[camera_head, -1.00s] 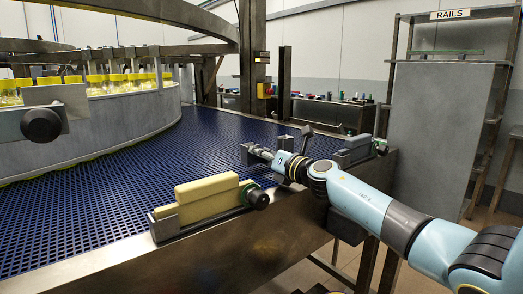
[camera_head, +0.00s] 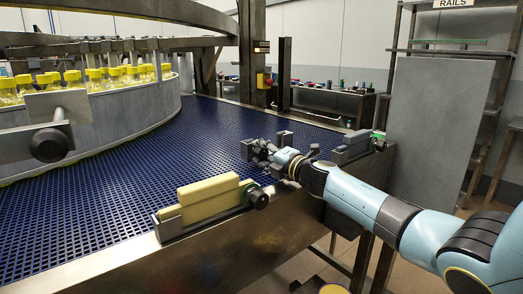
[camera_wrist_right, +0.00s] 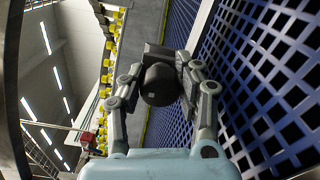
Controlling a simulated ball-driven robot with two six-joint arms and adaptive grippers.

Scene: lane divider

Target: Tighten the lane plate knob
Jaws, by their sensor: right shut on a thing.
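A black round knob (camera_wrist_right: 160,84) on a dark grey block (camera_wrist_right: 166,58) sits between the fingers of my right gripper in the right wrist view. My right gripper (camera_head: 262,152) is shut on this knob, one finger on each side of it. In the head view it reaches over the blue belt to a small grey block (camera_head: 246,151), and the knob itself is hidden there or too small to make out. Another black knob (camera_head: 49,145) on a steel bracket (camera_head: 57,107) stands at the left, apart from the gripper. My left gripper is not in view.
The blue mesh belt (camera_head: 130,190) is mostly clear. A yellow block (camera_head: 209,196) in a holder sits on the near rail, and another grey holder (camera_head: 350,151) lies beyond my arm. Yellow-capped bottles (camera_head: 115,76) stand behind the curved wall at left.

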